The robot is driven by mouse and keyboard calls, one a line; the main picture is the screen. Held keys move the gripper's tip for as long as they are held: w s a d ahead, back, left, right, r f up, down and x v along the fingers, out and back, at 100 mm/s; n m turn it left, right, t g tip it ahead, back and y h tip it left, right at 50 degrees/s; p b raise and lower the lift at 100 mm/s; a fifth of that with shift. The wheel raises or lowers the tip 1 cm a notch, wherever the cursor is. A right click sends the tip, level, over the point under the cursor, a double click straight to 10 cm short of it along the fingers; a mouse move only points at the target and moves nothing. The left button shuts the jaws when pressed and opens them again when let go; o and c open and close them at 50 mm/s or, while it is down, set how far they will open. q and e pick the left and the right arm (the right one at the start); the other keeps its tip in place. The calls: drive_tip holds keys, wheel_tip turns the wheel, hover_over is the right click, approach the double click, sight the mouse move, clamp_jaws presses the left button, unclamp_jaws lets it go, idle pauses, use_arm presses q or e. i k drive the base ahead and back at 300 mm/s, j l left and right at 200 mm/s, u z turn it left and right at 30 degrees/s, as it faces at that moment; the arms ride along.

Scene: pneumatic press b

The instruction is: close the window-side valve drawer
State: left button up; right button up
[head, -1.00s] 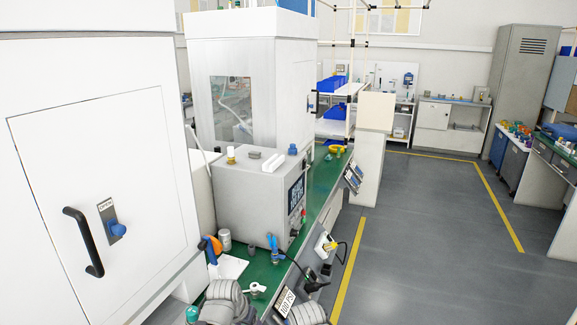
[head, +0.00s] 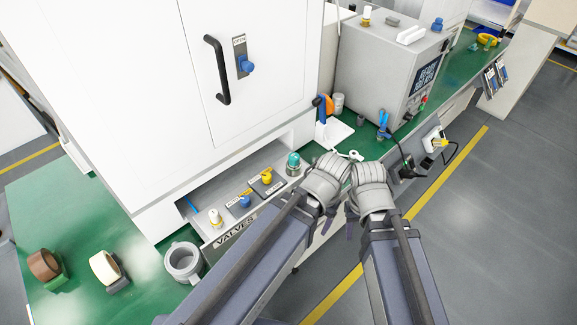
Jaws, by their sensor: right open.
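The valve drawer, with a "VALVES" label on its front (head: 235,231), is pulled out under the large white cabinet (head: 150,90). Several small valves lie in it, including one with a yellow knob (head: 266,176), one with a blue knob (head: 245,200) and a white one (head: 215,217). My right gripper (head: 350,229) is right of the drawer, past its right end, and is open; its wrist hides most of it. My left gripper (head: 327,223) is by the drawer's right end. Its fingers are mostly hidden, and my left forearm covers part of the drawer front.
A grey mug-like container (head: 183,262) stands left of the drawer. Brown (head: 44,265) and cream (head: 105,268) tape rolls lie on the green bench. A teal-topped part (head: 293,163) stands at the drawer's right. A grey control box (head: 390,70) and a black cable (head: 408,165) are farther right.

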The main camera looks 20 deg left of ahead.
sight(222, 192)
drive_tip(key=k+u, duration=0.2)
drive_tip(key=k, duration=0.25)
drive_tip(key=k+j+u, duration=0.25)
drive_tip(key=k, duration=0.2)
